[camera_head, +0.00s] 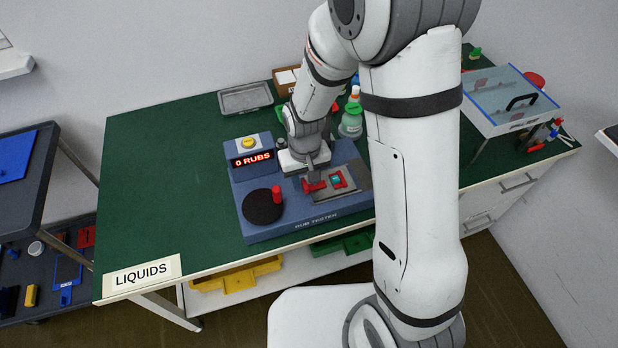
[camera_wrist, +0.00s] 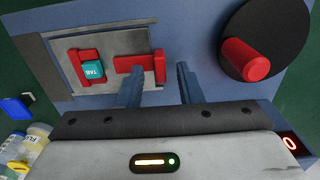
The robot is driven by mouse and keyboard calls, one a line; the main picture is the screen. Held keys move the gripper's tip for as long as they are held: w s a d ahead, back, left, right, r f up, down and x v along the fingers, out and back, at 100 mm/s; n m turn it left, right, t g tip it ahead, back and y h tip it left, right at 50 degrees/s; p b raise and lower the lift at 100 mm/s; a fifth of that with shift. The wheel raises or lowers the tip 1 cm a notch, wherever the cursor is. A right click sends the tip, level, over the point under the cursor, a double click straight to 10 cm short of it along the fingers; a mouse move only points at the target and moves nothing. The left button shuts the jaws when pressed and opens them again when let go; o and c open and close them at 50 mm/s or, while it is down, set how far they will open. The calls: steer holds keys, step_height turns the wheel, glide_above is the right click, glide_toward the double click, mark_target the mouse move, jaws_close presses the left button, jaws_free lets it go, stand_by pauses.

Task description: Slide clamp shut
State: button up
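The red slide clamp (camera_wrist: 126,63) lies on the grey plate of the blue rub tester (camera_head: 290,222). It has a flat bar and an upright end plate. A teal TAB keycap (camera_wrist: 93,70) sits against the red fixed jaw (camera_wrist: 76,68), with a gap between the keycap and the clamp's bar. My gripper (camera_wrist: 160,66) is open, with one fingertip over the bar and the other beyond the end plate, so the plate lies between them in this view. Contact cannot be told. In the head view the clamp (camera_head: 313,186) shows just below my gripper.
A black disc (camera_head: 261,208) with a red knob (camera_head: 277,195) stands beside the clamp plate. A display (camera_head: 252,160) reads 0 RUBS, below a yellow button (camera_head: 249,142). Bottles (camera_head: 351,122) stand behind the tester. The green table (camera_head: 165,180) is clear at left.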

steer(key=shift+f, duration=0.25)
jaws_close()
stand_by(0.5)
